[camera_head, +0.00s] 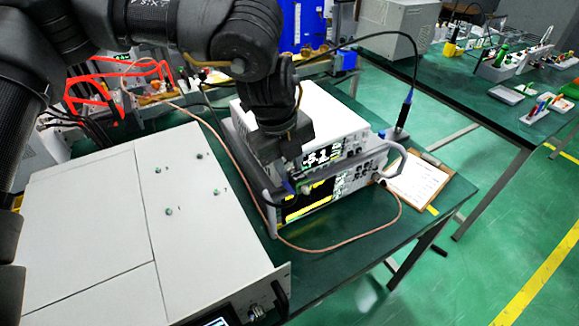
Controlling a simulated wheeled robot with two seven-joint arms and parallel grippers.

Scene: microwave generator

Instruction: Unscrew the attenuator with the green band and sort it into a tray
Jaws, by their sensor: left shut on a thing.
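My left gripper (297,184) reaches down from the upper left to the front of the stacked instruments (335,170). It is shut on a small part at the lower instrument's front panel. A thin copper-coloured cable (345,238) loops in front of the instruments from a front connector. On the far right bench a small pale tray (506,95) looks empty. Another pale tray (533,117) stands by colourful small parts. My right gripper is not in view.
A large white cabinet (95,215) with small green-marked fittings on top fills the lower left. A clipboard (418,183) lies right of the instruments. An upright black probe (405,115) with a cable stands behind it. A green-floored gap separates the two benches.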

